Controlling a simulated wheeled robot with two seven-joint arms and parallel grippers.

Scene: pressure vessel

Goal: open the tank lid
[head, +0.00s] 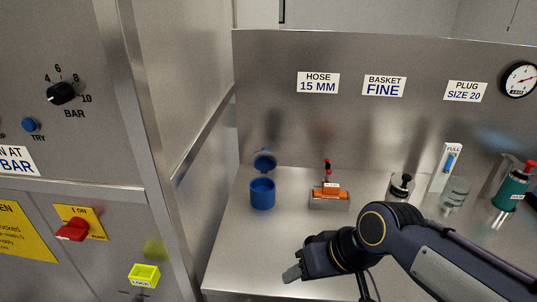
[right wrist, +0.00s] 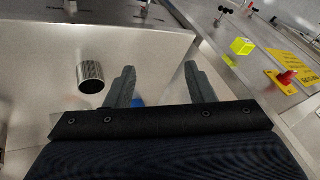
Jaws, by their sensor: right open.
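No large tank shows in either view. A small blue canister (head: 262,195) stands upright on the steel counter. I cannot tell whether this is the task's tank. A bit of blue shows behind the left finger there. My left gripper is out of view.
An orange-topped block (head: 330,199), a black-knobbed part (head: 401,187), a clear jar (head: 455,194) and a green bottle (head: 511,192) stand on the counter. A steel cabinet with a red switch (head: 73,229) and yellow lock block (head: 144,275) is at left. A metal tube (right wrist: 91,77) shows in the wrist view.

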